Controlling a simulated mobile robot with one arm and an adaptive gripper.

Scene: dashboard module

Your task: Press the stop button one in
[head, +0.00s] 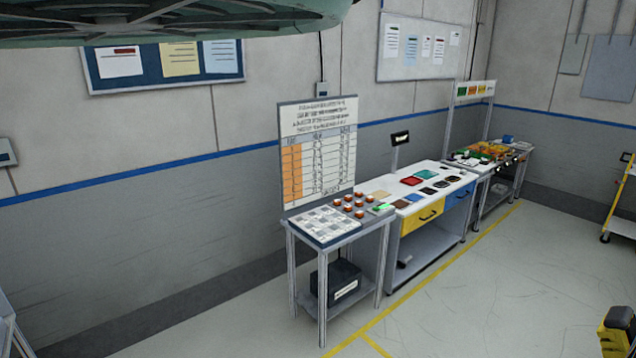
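Several orange-red round buttons (350,206) stand in rows on the top of a grey metal stand (341,238). Their labels are too small to read, so I cannot tell which one is stop button one. A light panel with a grid of tiles (323,223) lies to their left, and a small green-lit item (381,208) is to their right. A tall board with a printed table (320,150) rises behind the buttons. My gripper is not in view.
A workbench (424,226) with yellow and blue drawers adjoins the stand on the right, with another cluttered table (497,155) beyond. A black box (337,283) sits on the stand's lower shelf. The floor in front, marked with yellow lines (420,284), is clear.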

